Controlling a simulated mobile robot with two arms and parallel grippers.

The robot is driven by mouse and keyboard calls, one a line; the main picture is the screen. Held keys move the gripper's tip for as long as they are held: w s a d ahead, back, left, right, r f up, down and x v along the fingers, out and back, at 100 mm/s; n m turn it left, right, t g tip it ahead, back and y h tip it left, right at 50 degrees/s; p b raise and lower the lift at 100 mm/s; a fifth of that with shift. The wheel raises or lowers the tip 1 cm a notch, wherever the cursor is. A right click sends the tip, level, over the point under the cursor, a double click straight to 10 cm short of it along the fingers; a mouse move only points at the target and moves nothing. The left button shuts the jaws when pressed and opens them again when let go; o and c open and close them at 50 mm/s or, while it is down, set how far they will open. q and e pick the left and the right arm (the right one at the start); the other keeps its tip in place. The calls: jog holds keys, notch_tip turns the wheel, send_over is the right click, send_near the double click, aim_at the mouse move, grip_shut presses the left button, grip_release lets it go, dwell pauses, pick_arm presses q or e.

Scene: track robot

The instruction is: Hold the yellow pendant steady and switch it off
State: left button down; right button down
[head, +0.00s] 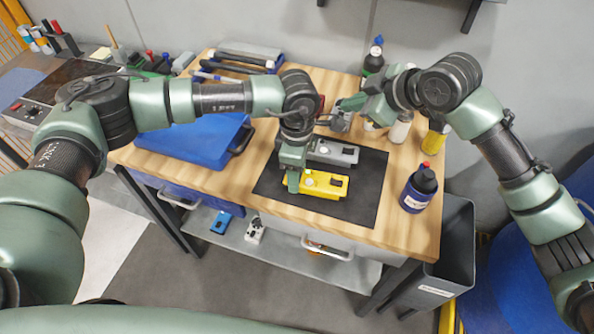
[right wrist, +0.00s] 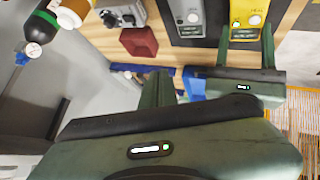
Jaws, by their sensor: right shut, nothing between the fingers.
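The yellow pendant (head: 325,187) lies on a dark mat (head: 365,195) on the wooden bench. In the right wrist view the yellow pendant (right wrist: 246,10) shows a white knob and a small green light. My left gripper (head: 292,182) is at its left end in the head view. In the right wrist view the left gripper's fingers (right wrist: 245,48) sit on both sides of the pendant, apparently closed on it. My right gripper (head: 345,105) is shut and empty, above the bench behind the mat, apart from the pendant. Its shut fingers (right wrist: 157,88) show in the right wrist view.
A grey pendant (head: 335,152) lies just behind the yellow one. A dark blue bottle (head: 417,192) stands right of the mat. More bottles (head: 374,58) stand along the back. A blue case (head: 200,143) lies at left. The mat's front and right parts are clear.

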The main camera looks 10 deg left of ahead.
jog(key=s+f+g, duration=0.5)
jog(key=s, duration=0.4)
send_over(324, 180)
jog(key=d, duration=0.3)
jog(key=shift+h, duration=0.3)
jog(key=shift+s+a+f, duration=0.1)
jog(key=shift+f, duration=1.45)
jog(key=shift+s+a+f, duration=0.1)
jog(key=shift+f, duration=1.45)
jog(key=shift+f, duration=0.35)
jog(key=shift+f, duration=0.4)
jog(key=shift+r, duration=3.05)
pick_arm(q)
jog(key=shift+c, duration=2.4)
grip_release()
